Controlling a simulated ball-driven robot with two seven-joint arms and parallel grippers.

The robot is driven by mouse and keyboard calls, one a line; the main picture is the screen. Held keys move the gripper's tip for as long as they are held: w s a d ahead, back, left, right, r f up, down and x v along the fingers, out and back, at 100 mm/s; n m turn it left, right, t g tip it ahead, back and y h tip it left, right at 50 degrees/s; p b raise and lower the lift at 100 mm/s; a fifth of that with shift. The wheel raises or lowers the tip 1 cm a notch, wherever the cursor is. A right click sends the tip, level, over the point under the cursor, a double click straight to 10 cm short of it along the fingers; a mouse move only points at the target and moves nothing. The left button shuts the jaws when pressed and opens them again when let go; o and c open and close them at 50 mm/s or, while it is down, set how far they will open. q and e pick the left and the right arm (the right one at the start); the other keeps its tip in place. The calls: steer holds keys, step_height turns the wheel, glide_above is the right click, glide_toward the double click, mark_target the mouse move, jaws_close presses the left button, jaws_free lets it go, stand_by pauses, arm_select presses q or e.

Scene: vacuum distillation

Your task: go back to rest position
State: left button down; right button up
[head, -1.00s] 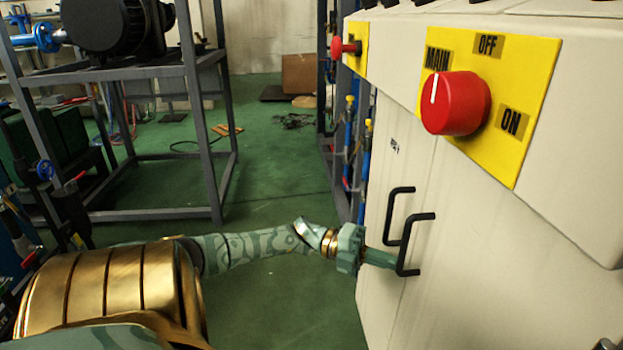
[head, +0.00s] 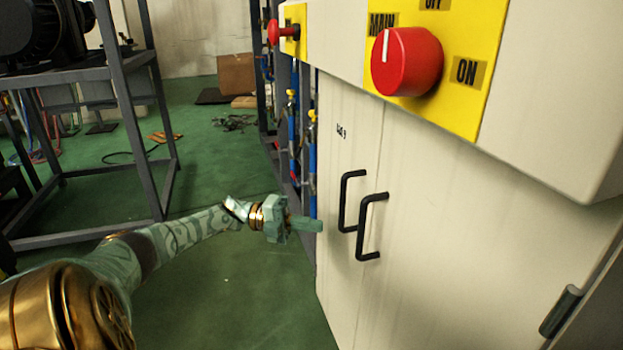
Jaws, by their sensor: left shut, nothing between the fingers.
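My left gripper (head: 308,224) is at the end of the green and gold arm that comes in from the lower left. Its fingers are together, with nothing between them. It points right, toward the two black door handles, and is apart from them. The left handle (head: 343,203) and the right handle (head: 362,228) are on the pale cabinet doors (head: 420,230), which look closed. My right gripper is not in view.
Above the doors, the cabinet bears a red main switch knob (head: 407,62) on a yellow plate (head: 480,90) and a red push button (head: 276,32). A grey metal frame (head: 135,100) stands at left. The green floor (head: 215,155) between is mostly clear.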

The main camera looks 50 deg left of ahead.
arm_select(q)
steer(key=shift+w+a, duration=0.1)
steer(key=shift+a, duration=0.4)
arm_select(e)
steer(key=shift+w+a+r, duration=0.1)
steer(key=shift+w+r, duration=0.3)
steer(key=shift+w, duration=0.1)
